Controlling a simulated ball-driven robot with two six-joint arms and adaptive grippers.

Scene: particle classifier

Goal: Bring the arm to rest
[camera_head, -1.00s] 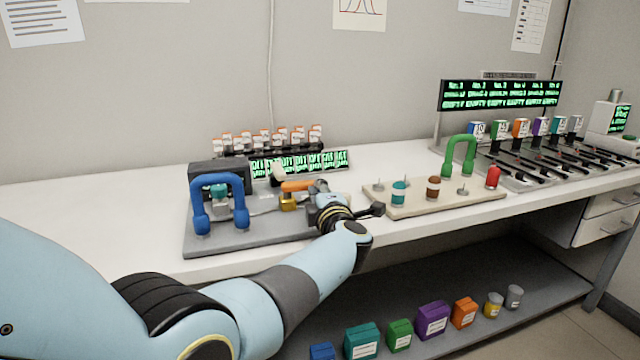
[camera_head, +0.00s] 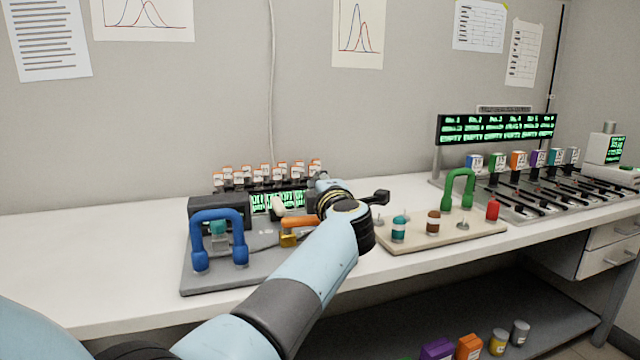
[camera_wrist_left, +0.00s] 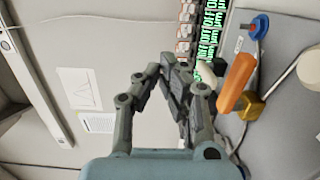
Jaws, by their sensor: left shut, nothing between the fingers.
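My left arm comes in from the lower left in the head view, its wrist (camera_head: 345,212) above the right part of the grey station. The wrist largely hides the gripper there. In the left wrist view my left gripper (camera_wrist_left: 172,66) is shut and empty, its fingers meeting in front of the wall and beside the green display. The orange handle (camera_head: 300,222) on its brass block (camera_head: 288,240) lies just left of the wrist; the handle also shows in the left wrist view (camera_wrist_left: 236,82), apart from the fingers. My right gripper does not show.
The blue arch (camera_head: 218,236) stands on the grey base, with orange-capped vials (camera_head: 265,178) behind. A beige board (camera_head: 440,236) to the right carries teal and brown jars and a green arch (camera_head: 459,188). The bench's left end (camera_head: 90,250) is clear.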

